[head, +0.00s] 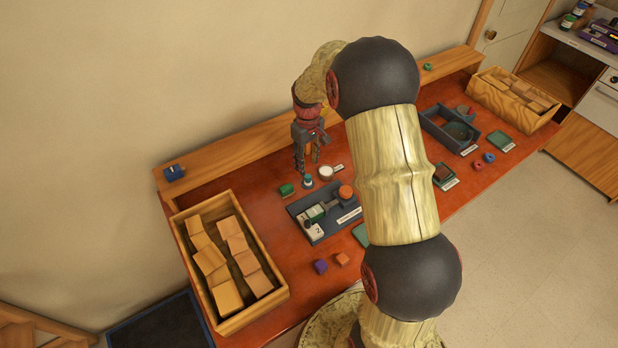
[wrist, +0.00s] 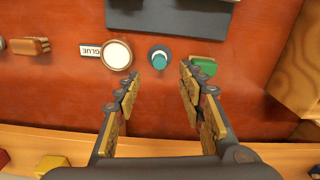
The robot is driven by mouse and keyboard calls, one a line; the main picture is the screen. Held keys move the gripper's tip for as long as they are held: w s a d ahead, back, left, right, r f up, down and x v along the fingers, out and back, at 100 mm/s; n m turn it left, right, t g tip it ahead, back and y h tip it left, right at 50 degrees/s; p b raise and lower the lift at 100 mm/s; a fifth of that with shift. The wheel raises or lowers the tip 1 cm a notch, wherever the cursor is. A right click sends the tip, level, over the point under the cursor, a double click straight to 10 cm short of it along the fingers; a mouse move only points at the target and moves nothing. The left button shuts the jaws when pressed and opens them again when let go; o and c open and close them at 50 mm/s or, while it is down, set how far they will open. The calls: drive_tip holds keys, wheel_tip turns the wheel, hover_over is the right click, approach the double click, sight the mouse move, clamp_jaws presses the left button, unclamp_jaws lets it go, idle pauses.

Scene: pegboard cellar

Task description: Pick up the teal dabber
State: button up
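The teal dabber (wrist: 159,59), a small teal cap on a dark round base, stands upright on the reddish table in the wrist view. In the head view the teal dabber (head: 308,181) stands just below my gripper (head: 306,168). My gripper also shows in the wrist view (wrist: 161,77), its two fingers open and apart with nothing between them. The dabber lies just beyond the fingertips, roughly centred on the gap in that view. No finger is seen touching it.
A white round pot (wrist: 117,55) with a GLUE label stands left of the dabber in the wrist view, a green block (wrist: 204,66) right of it by a fingertip. A dark tray (head: 318,236) holds several items. A wooden box (head: 272,300) of tan blocks stands at left.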

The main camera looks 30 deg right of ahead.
sight(308, 176)
drive_tip(key=shift+s+f+b, duration=0.1)
drive_tip(key=shift+f+b, duration=0.8)
drive_tip(key=shift+f, duration=3)
drive_tip(key=c, duration=0.3)
drive_tip(key=c, duration=0.7)
drive_tip(key=shift+r, duration=0.1)
drive_tip(key=shift+r, duration=0.45)
wheel_tip(308, 176, up, 2)
drive_tip(key=shift+r+p, duration=0.1)
drive_tip(key=shift+p, duration=0.45)
drive_tip(key=s+a+r, duration=0.1)
drive_tip(key=s+r, duration=0.2)
drive_tip(key=s, duration=0.1)
drive_tip(key=s+a+r+p, duration=0.1)
drive_tip(key=s+r, duration=0.2)
drive_tip(key=s, duration=0.2)
drive_tip(key=s+a+r+p, duration=0.1)
drive_tip(key=s+r, duration=0.2)
drive_tip(key=s, duration=0.1)
drive_tip(key=shift+s+a+r, duration=0.25)
drive_tip(key=shift+s+r, duration=0.05)
drive_tip(key=shift+r, duration=0.1)
